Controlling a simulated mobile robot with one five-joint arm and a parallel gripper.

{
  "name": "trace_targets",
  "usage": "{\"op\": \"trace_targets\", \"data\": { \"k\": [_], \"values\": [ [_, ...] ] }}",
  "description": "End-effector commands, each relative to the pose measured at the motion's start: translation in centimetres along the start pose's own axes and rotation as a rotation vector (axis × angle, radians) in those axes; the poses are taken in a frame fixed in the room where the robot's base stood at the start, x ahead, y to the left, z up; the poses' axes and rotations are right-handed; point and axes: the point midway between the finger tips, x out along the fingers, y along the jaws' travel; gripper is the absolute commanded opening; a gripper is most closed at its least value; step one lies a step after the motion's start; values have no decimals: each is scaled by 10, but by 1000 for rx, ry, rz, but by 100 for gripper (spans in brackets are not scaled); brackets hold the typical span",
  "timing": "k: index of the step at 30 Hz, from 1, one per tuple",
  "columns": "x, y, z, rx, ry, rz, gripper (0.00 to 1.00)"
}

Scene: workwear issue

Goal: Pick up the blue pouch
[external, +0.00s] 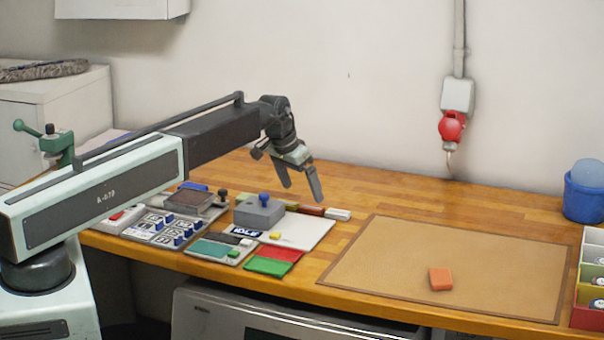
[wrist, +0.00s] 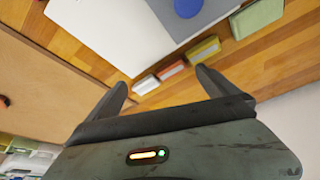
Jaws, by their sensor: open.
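I cannot make out a thing that is surely the blue pouch. A small flat blue item (external: 194,186) shows at the back left of the table, partly hidden behind a dark-topped box; it is too small to tell what it is. My gripper (external: 302,190) is open and empty, pointing down above the back of the table, to the right of that blue item. In the wrist view my gripper (wrist: 163,78) has its fingers apart, with a white block (wrist: 145,85) and a red-and-white block (wrist: 171,69) showing beyond the gap.
A grey box with a blue knob (external: 259,213) stands on a white board (external: 305,232). Red and green pads (external: 268,266) lie at the front. An orange block (external: 440,279) lies on a brown mat (external: 500,265), otherwise clear. A blue bucket (external: 583,202) stands far right.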

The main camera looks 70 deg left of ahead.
Motion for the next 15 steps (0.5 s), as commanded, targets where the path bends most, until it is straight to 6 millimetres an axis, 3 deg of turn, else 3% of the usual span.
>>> {"op": "trace_targets", "data": {
  "k": [1,3,6,10,12,15],
  "values": [
    [0,-76,-4,-79,8,-31,98],
    [-7,-162,12,-173,13,-67,98],
    [-22,-256,48,-281,12,-109,98],
    [-39,-323,90,-366,11,-144,98],
    [-43,-338,100,-386,11,-152,98],
    [-44,-343,104,-393,10,-155,98]
  ]
}}
